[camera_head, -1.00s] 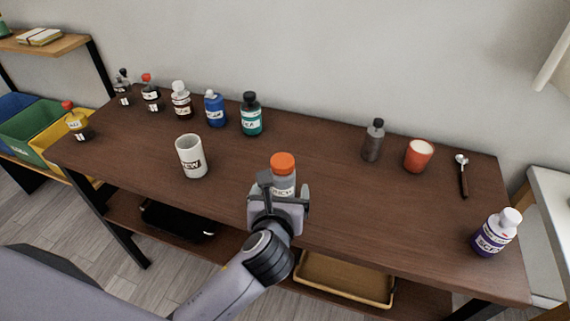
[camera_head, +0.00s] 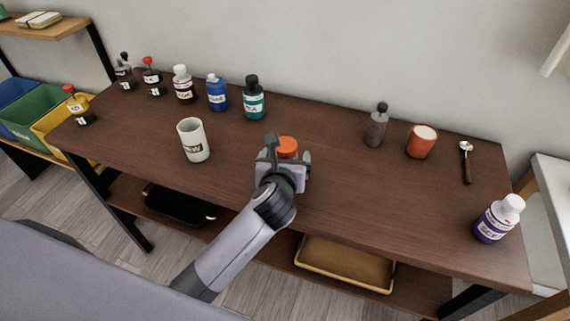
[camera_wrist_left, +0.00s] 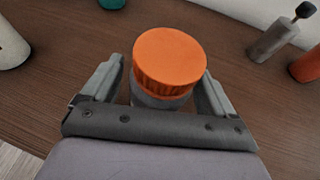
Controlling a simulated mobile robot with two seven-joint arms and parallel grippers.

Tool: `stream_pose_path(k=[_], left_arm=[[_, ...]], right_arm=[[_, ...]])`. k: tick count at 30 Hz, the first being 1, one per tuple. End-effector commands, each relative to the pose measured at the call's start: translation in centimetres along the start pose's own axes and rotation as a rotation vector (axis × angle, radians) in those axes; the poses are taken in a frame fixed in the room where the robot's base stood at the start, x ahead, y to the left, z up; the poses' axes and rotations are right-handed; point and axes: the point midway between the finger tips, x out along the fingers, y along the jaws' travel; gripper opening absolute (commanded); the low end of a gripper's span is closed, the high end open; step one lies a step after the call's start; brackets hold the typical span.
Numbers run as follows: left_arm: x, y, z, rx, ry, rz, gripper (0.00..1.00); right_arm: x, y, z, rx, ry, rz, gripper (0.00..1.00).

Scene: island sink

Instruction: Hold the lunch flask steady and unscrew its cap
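The lunch flask has an orange ribbed cap (camera_head: 287,147) and a grey body, and stands upright near the table's front middle. My left gripper (camera_head: 284,162) is around it, hiding most of the body in the head view. In the left wrist view the orange cap (camera_wrist_left: 170,60) is seen from above, with a strip of the flask body (camera_wrist_left: 158,102) below it. The left gripper's fingers (camera_wrist_left: 160,92) stand on either side of the flask, open, with small gaps visible. The cap sits on the flask above the fingers. My right gripper is out of view.
A white mug (camera_head: 194,140) stands left of the flask. Several bottles, including a teal one (camera_head: 254,98), line the back left. The table between is clear.

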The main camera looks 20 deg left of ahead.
Motion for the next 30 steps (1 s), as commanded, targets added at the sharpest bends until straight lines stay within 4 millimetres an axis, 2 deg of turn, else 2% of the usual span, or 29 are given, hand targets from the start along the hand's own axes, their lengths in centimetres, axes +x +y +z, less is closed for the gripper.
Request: stream_pose_path(k=[1, 3, 5, 14, 20, 23, 30], left_arm=[[0.0, 0.0, 0.0, 0.0, 0.0, 0.0, 0.7], [0.0, 0.0, 0.0, 0.0, 0.0, 0.0, 0.47], [0.0, 0.0, 0.0, 0.0, 0.0, 0.0, 0.29], [-0.1, 0.0, 0.2, -0.001, -0.002, 0.0, 0.29], [-0.7, 0.0, 1.7, -0.003, -0.005, -0.001, 0.29], [-1.3, -0.1, 3.2, -0.001, -0.006, -0.002, 0.29], [-3.9, 0.0, 9.5, -0.003, -0.011, -0.002, 0.29]], right_arm=[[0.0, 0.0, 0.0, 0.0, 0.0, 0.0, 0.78], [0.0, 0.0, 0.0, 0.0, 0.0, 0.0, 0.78], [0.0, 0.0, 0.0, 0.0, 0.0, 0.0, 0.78], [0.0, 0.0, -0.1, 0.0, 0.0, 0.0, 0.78], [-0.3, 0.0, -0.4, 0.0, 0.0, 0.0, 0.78], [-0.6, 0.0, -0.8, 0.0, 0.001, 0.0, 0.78], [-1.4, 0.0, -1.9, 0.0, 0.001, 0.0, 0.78]])
